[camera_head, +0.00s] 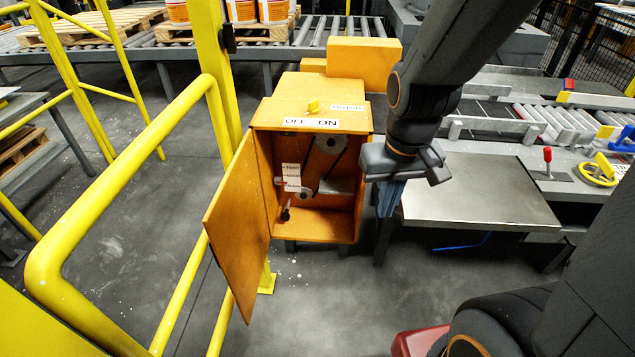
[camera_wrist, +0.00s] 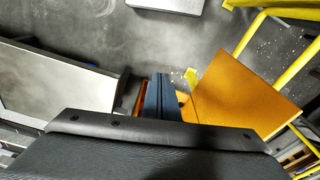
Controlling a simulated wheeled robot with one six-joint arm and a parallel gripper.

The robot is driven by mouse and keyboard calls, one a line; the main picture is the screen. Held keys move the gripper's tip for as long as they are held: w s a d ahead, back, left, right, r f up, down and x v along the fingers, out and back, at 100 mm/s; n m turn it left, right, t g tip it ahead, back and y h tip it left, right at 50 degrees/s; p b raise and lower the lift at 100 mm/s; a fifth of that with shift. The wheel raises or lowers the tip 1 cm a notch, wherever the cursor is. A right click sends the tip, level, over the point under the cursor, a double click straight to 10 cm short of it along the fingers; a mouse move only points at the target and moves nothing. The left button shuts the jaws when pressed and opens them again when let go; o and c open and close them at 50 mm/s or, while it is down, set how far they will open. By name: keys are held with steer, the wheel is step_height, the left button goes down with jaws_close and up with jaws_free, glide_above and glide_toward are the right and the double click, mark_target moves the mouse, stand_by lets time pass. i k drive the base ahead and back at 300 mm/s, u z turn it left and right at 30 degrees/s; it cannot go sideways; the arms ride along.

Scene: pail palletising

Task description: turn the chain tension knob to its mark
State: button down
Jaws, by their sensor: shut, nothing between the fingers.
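An orange cabinet (camera_head: 308,257) stands in the middle of the head view with its door (camera_head: 238,225) swung open to the left. Inside are a slanted chain drive part (camera_head: 322,160), a white scale label (camera_head: 291,178) with a small red mark at its left, and a small dark knob (camera_head: 285,214) low on the left. The label's print is too small to read surely. My gripper (camera_head: 386,212) points down just right of the cabinet, outside it, shut and empty. In the wrist view its blue fingers (camera_wrist: 160,78) lie together beside the door (camera_wrist: 240,100); the knob is hidden there.
A yellow railing (camera_head: 130,170) runs along the left. A grey metal table (camera_head: 480,190) stands close right of my gripper. Open floor (camera_head: 330,300) lies in front of the cabinet.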

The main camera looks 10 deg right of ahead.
mark_target(284, 217)
steer(key=k, duration=1.05)
steer(key=z, duration=0.65)
steer(key=i, duration=1.6)
steer(key=u, duration=0.85)
